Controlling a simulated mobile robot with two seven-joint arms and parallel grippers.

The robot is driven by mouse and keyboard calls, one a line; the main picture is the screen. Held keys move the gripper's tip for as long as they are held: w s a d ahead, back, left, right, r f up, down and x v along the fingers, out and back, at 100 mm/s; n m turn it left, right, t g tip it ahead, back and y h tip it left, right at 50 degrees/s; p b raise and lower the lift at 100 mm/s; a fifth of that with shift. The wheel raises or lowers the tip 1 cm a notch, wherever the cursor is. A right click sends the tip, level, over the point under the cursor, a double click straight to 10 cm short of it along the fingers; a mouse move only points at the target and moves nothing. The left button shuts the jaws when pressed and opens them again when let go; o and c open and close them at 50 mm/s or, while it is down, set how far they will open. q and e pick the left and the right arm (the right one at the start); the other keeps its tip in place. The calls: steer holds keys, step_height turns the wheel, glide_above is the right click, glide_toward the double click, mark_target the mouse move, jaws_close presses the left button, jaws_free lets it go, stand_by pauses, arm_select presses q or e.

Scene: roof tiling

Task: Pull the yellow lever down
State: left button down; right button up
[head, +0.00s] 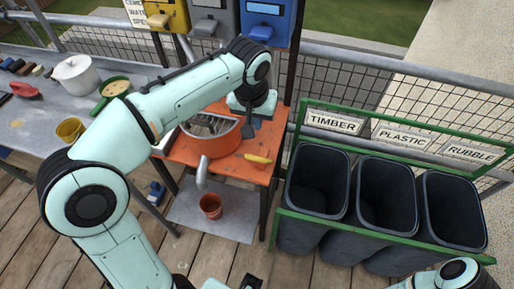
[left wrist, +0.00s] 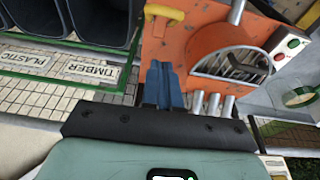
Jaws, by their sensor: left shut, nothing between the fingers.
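The yellow lever (head: 257,158) is a short yellow handle on the orange table, right of the orange drum machine (head: 212,143). It also shows at the top of the left wrist view (left wrist: 165,13). My left gripper (head: 250,130) is over the orange table, close to the drum's right side and behind the lever in the head view. Its blue-grey fingers (left wrist: 163,86) are together and empty, pointing toward the table. They appear apart from the lever. Part of the drum is hidden behind my left arm. My right gripper cannot be made out.
Three dark bins (head: 318,182) in a green frame stand right of the orange table (head: 232,166). A metal workbench (head: 35,125) with a white pot (head: 76,77) is at left. Yellow, grey and blue dispensers hang behind. A small orange bucket (head: 210,206) stands below the spout.

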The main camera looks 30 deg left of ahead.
arm_select(q)
steer(key=b, duration=0.1)
glide_above(259, 159)
steer(key=w+a, duration=0.2)
steer(key=w, duration=0.1)
steer(key=s+x, duration=0.2)
steer(key=x, duration=0.7)
steer(key=shift+s+d+f, duration=0.3)
steer(key=shift+s+f, duration=0.3)
steer(key=shift+f, duration=0.2)
steer(key=shift+s+d+f, duration=0.3)
steer(key=shift+s+f, duration=0.3)
steer(key=shift+f, duration=0.15)
arm_select(e)
steer(key=shift+s+f, duration=0.2)
steer(key=shift+f, duration=0.3)
steer(key=shift+s+f, duration=0.2)
steer(key=shift+f, duration=0.25)
arm_select(q)
steer(key=shift+b, duration=0.35)
arm_select(e)
steer(key=shift+s+f, duration=0.1)
steer(key=shift+f, duration=0.05)
